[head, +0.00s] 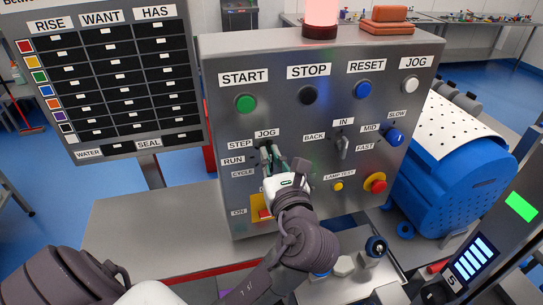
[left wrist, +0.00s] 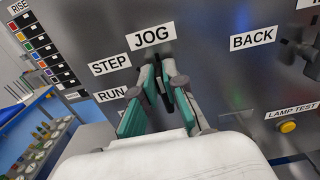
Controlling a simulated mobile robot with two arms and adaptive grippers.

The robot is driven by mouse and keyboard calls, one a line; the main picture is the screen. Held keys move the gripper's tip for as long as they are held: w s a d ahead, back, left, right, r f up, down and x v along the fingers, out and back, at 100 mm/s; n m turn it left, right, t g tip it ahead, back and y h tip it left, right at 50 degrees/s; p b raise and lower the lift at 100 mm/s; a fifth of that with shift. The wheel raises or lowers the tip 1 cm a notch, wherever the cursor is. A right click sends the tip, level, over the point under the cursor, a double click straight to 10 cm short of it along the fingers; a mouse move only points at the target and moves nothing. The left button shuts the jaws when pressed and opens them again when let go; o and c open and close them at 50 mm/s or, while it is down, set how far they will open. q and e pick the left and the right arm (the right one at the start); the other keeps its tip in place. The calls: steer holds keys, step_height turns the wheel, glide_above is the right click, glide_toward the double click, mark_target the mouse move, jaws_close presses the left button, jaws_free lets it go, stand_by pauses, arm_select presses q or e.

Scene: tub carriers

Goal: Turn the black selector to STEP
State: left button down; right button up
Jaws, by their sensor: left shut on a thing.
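The black selector (head: 264,150) is on the grey control panel, below the JOG label and right of the STEP label (head: 240,145) and RUN label (head: 233,160). My left gripper (head: 273,160) is at the selector, its fingers shut on it. In the left wrist view the green-and-dark fingers (left wrist: 166,90) reach up to the panel just under the JOG label (left wrist: 152,34), with the STEP label (left wrist: 110,64) to the left. The fingers hide most of the selector, so I cannot tell which label it points to. My right gripper is not in view.
Above are the green START (head: 246,103), black STOP (head: 308,95), blue RESET and white JOG buttons. A BACK/IN lever (head: 343,147) is to the right, with a red-yellow button (head: 375,182) below. A chart board (head: 110,75) stands left, a blue tub (head: 440,180) right.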

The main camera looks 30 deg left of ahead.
arm_select(q)
steer(key=shift+s+a+f+n+p, duration=0.1)
steer(key=shift+s+a+n+p, duration=0.05)
steer(key=shift+n, duration=1.25)
steer(key=shift+s+a+f+n+p, duration=0.15)
steer(key=shift+s+n+p, duration=0.05)
steer(key=shift+n, duration=1.2)
steer(key=shift+s+a+f+n+p, duration=0.1)
steer(key=shift+s+a+n+p, duration=0.05)
steer(key=shift+n, duration=1.25)
steer(key=c, duration=1.2)
jaws_free()
steer(key=shift+c, duration=0.2)
steer(key=shift+r, duration=0.1)
